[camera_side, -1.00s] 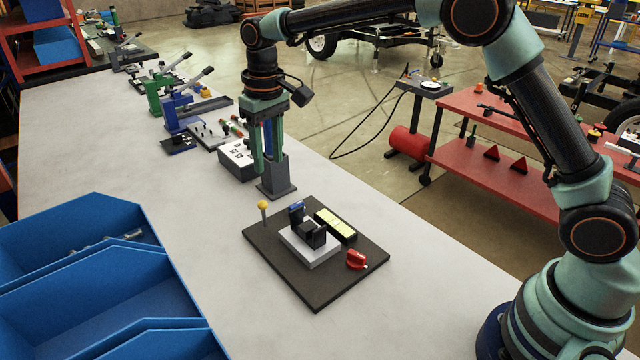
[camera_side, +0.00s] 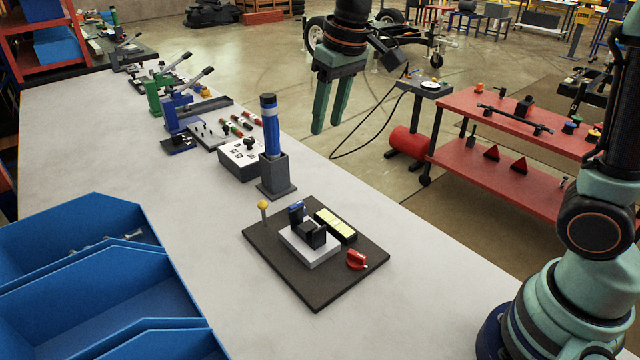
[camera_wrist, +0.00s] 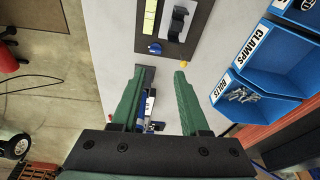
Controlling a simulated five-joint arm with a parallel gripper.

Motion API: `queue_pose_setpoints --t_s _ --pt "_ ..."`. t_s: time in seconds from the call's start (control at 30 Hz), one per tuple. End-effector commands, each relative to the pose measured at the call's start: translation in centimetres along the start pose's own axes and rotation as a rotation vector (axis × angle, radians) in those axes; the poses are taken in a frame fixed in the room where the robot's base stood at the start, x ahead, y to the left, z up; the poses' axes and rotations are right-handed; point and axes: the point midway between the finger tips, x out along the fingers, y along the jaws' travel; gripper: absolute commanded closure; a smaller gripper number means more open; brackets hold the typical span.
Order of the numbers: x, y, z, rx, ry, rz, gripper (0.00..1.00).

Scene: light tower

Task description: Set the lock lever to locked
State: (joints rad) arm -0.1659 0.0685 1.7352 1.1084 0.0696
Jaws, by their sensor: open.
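A dark board (camera_side: 320,292) lies flat on the table. It carries a thin lever with a yellow ball (camera_side: 263,206), a black clamp-like part (camera_side: 312,236) on a light block, a small blue part (camera_side: 297,209), and a red handle (camera_side: 357,260). I cannot tell for sure which one is the lock lever. My gripper (camera_side: 327,126) is open and empty, high up and behind the board in the side view. In the wrist view my open fingers (camera_wrist: 163,76) point towards the board, with the blue part (camera_wrist: 155,49) and yellow ball (camera_wrist: 184,64) beyond the tips.
A blue-and-black cylinder (camera_side: 270,122) stands upright in a grey holder (camera_side: 276,182) behind the board. A pale strip (camera_side: 335,225) lies on the board. Blue bins (camera_side: 105,285) stand at the front left. Bare table (camera_side: 200,235) lies between bins and board.

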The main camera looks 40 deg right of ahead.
Motion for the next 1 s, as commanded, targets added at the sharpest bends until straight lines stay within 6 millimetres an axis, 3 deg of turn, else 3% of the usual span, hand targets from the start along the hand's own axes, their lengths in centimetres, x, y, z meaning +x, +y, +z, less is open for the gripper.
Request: queue_pose_setpoints --t_s 0.4,0.83,0.93,0.97,1.0 --pt "-1.9 1.8 3.4 0.023 0.064 0.006 0.55" --pt "-2.0 1.9 3.9 0.026 0.07 0.007 0.55" --pt "-1.9 1.9 3.8 0.012 0.073 0.007 0.94" --pt "-1.7 1.8 3.8 -0.003 0.077 0.007 1.0" --pt "-1.4 1.6 3.7 -0.037 0.084 0.007 1.0"
